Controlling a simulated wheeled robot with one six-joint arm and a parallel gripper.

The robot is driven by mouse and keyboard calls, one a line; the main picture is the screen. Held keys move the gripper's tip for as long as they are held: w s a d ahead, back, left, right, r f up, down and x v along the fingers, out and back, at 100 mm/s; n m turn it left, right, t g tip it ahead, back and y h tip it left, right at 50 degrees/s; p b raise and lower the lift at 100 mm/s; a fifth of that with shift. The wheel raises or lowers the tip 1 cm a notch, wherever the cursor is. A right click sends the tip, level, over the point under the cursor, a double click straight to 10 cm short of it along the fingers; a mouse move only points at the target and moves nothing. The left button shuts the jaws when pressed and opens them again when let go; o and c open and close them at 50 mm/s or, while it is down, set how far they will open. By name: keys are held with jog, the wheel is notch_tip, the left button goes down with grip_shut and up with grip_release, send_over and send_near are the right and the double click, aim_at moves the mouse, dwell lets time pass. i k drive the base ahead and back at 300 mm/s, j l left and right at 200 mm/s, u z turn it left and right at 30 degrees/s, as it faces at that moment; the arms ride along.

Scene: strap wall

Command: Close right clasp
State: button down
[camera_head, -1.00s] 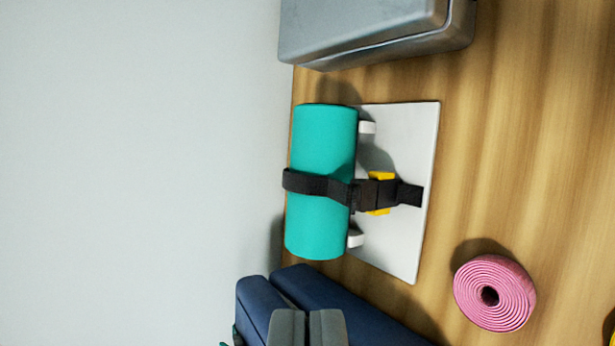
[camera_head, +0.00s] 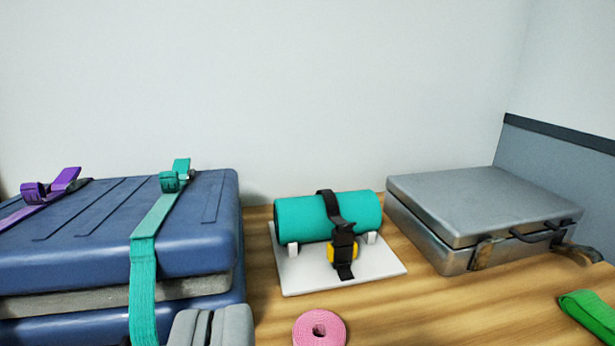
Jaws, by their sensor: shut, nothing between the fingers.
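The silver-grey case (camera_head: 478,205) lies flat at the right of the table, its front turned towards the lower right. On its front edge are a dark handle (camera_head: 535,234), a left clasp (camera_head: 484,253) hanging on the front face, and a right clasp (camera_head: 578,254) that juts outward at the right corner. The lid looks down on the body. My gripper (camera_head: 212,328) is at the bottom edge, left of centre, shut and empty, well away from the case.
A blue case (camera_head: 100,250) with teal (camera_head: 145,270) and purple (camera_head: 45,195) straps stands at the left. A teal roll (camera_head: 300,219) with a black strap sits on a white board (camera_head: 375,272). A pink coil (camera_head: 319,328) and a green strap (camera_head: 590,312) lie in front.

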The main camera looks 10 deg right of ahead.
aim_at(594, 256)
jog(key=z, duration=1.55)
